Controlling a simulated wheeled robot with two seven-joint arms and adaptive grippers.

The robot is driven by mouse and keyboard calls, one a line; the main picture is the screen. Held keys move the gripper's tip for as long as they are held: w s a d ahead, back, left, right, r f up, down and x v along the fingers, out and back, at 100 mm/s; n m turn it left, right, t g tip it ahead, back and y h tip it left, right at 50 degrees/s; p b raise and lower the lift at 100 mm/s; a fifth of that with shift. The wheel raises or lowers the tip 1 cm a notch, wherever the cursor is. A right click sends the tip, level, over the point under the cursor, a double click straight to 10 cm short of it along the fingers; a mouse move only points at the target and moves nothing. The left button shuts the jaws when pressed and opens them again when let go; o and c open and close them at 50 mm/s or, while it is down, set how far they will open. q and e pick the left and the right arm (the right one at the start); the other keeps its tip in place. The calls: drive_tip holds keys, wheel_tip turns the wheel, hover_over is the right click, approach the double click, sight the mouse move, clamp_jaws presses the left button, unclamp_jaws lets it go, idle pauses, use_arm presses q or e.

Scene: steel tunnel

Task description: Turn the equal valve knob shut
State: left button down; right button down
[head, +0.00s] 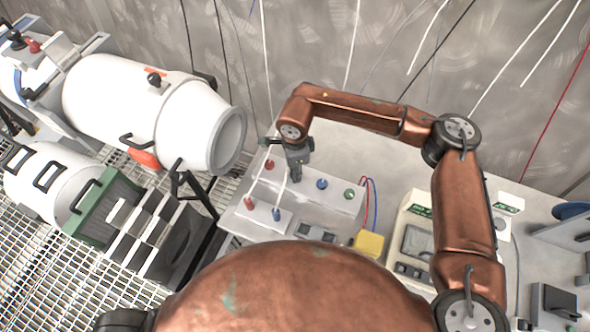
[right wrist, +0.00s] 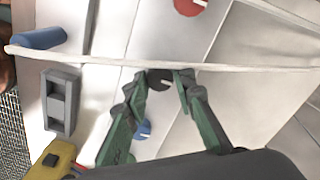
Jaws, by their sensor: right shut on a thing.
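A pale valve box (head: 335,203) on the bench carries a row of knobs: a red knob (head: 270,164), a blue knob (head: 322,183) and a green knob (head: 349,194). My right gripper (head: 298,173) reaches down onto this row between the red and blue knobs. In the right wrist view, my right gripper (right wrist: 160,80) is shut on a dark knob (right wrist: 159,84) with a light mark. The red knob (right wrist: 188,5) is beyond it and the blue knob (right wrist: 143,130) is nearer. No label is readable. My left gripper is out of view.
A thin white hose (right wrist: 240,67) crosses close by the right fingertips. A yellow block (head: 369,244) and a pale instrument (head: 418,240) stand to the right.

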drive_tip(key=c, duration=1.6)
unclamp_jaws()
wheel_tip(320, 180, up, 12)
